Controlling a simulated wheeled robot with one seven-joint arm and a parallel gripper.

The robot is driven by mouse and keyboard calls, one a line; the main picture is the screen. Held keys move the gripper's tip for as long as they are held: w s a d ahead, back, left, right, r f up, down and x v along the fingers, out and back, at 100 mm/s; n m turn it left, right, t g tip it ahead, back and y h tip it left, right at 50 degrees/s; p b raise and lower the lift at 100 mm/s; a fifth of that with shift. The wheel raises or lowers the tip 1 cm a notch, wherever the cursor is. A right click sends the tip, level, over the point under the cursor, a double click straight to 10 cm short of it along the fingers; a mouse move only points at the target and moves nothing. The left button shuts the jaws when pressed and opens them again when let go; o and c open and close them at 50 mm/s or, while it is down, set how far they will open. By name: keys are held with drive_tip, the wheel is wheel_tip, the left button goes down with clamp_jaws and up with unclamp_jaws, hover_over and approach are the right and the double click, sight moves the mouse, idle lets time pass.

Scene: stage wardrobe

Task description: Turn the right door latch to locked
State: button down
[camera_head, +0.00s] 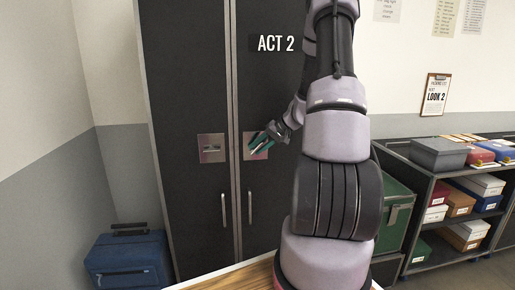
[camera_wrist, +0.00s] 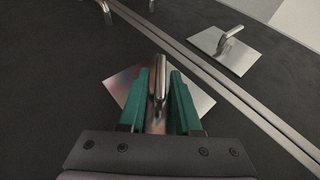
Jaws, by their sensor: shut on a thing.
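A dark double-door cabinet stands ahead, and its right door (camera_head: 270,200) carries a square metal latch plate (camera_head: 248,138). My gripper (camera_head: 257,146) is at that plate. In the wrist view, the green fingers (camera_wrist: 159,85) are shut on the shiny right latch lever (camera_wrist: 157,75), one on each side. The lever lies slanted relative to the door seam. The right plate (camera_wrist: 197,100) shows behind the fingers, which cover part of it. In the head view my gripper hides most of the right lever.
Two upright pull handles (camera_head: 224,210) sit below the latches. A blue case (camera_head: 130,262) stands at left. A shelf unit with boxes (camera_head: 437,152) and a green case (camera_head: 394,215) stand at right.

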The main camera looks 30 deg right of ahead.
drive_tip(key=t+y, duration=0.1)
drive_tip(key=m+t+y, duration=0.1)
drive_tip(key=y, duration=0.1)
drive_tip(key=shift+d+f+y, duration=0.15)
drive_tip(key=shift+f+y, duration=0.05)
drive_tip(key=shift+y, duration=0.1)
drive_tip(key=shift+f+m+t+y, duration=0.1)
drive_tip(key=shift+m+t+y, duration=0.85)
drive_tip(key=shift+y, duration=0.85)
drive_tip(key=shift+t, duration=0.25)
drive_tip(key=shift+y, duration=0.3)
drive_tip(key=c, duration=0.9)
unclamp_jaws()
drive_tip(key=v, duration=1)
drive_tip(key=shift+s+d, duration=0.25)
drive_tip(key=shift+s, duration=0.05)
